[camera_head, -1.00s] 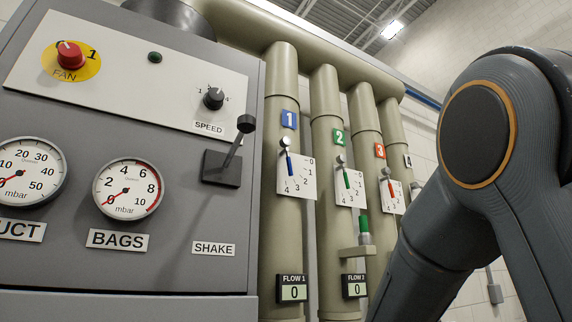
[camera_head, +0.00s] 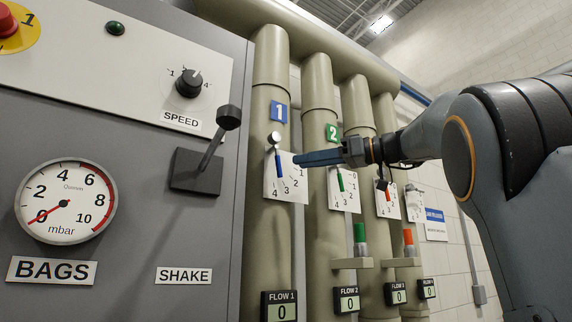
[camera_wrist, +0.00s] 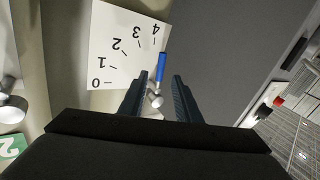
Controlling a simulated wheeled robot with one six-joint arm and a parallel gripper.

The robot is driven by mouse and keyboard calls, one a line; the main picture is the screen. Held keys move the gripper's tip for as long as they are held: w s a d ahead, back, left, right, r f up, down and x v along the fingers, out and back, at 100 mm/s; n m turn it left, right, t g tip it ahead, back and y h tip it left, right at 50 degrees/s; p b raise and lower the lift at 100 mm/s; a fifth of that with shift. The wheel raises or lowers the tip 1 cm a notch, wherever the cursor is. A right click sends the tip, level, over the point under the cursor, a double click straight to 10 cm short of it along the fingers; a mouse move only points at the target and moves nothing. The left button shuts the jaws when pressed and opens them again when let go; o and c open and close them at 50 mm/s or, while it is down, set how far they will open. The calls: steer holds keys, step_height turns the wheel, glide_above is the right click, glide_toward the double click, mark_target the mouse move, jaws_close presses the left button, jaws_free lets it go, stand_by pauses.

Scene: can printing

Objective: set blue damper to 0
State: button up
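The blue damper (camera_head: 279,164) is a small lever on a round silver pivot, on the pipe marked 1. Its blue handle hangs down near the 4 end of the white 0–4 scale plate (camera_head: 298,193). My gripper (camera_head: 300,159) comes in from the right, level with the handle. Its tips look a short gap away. In the wrist view the picture is upside down: my open gripper (camera_wrist: 160,75) has one finger to each side of the blue handle (camera_wrist: 161,66), with nothing seen held. Whether the tips reach the handle's depth I cannot tell.
The green damper (camera_head: 340,181) with its plate is on pipe 2, just under my wrist. The black shake lever (camera_head: 211,147) sticks out from the grey panel left of pipe 1. A flow 1 display (camera_head: 281,309) reads 0.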

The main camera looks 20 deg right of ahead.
steer(key=p+x, duration=0.2)
steer(key=x, duration=0.4)
steer(key=shift+a, duration=0.2)
jaws_close()
